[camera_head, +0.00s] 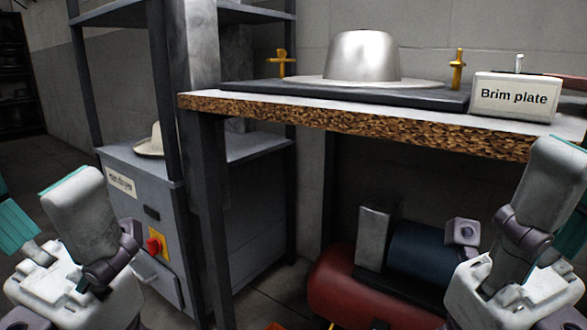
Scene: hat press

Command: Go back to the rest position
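Parts of my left arm show at the lower left and parts of my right arm at the lower right. Both arms are bent, with white and teal links and dark joints. I see no gripper fingers on either side. Both arms are apart from the workbench (345,115), in front of and below its top.
A shiny metal hat form (362,58) sits on a dark plate between two brass handles. A box labelled "Brim plate" (516,97) is beside it. A grey cabinet (245,215) with a pale hat (150,142) stands left. A red tank (345,290) lies under the bench.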

